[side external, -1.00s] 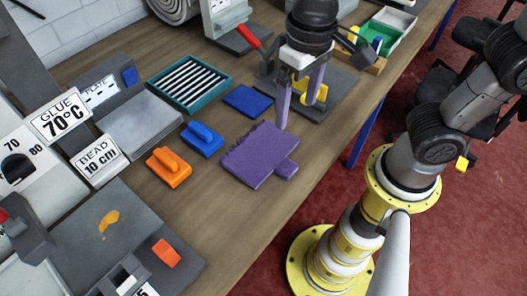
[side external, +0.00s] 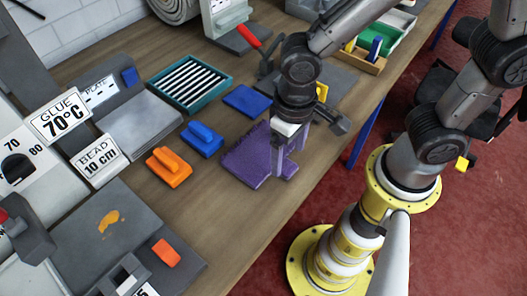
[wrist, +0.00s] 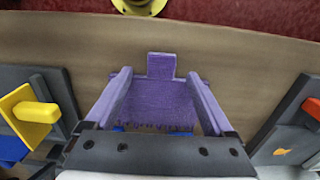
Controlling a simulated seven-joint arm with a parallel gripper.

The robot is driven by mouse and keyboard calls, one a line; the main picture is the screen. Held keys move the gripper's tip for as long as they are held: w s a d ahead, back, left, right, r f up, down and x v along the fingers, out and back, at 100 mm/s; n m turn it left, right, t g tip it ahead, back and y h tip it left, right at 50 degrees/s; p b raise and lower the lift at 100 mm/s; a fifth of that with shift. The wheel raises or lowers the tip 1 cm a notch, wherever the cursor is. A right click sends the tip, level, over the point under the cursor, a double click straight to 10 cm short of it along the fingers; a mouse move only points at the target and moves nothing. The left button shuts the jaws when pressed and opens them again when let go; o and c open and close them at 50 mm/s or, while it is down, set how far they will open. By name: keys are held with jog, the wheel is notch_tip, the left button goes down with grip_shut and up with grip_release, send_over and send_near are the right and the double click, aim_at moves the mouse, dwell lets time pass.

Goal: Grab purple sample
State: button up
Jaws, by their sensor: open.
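The purple sample (side external: 248,163) lies flat on the wooden bench, a fringed rug piece with a small tab on one edge. It also shows in the wrist view (wrist: 158,100), with its tab toward the top. My gripper (side external: 290,163) is open over the tab end, fingers pointing down, and hides part of that end in the side view. In the wrist view the lavender fingers (wrist: 159,76) appear along the sample's two sides, with the tab between and just beyond the tips. I cannot tell whether they touch it.
A blue sample (side external: 246,101), a blue handled block (side external: 202,139) and an orange handled block (side external: 168,167) lie nearby. A teal slotted tray (side external: 190,80) stands behind. A grey plate with a yellow piece (side external: 321,92) is beside my gripper. Bench is clear toward its front edge.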

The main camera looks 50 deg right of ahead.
aim_at(286, 167)
jog(key=shift+w+a+f, duration=0.1)
jog(key=shift+f, duration=1.6)
grip_shut()
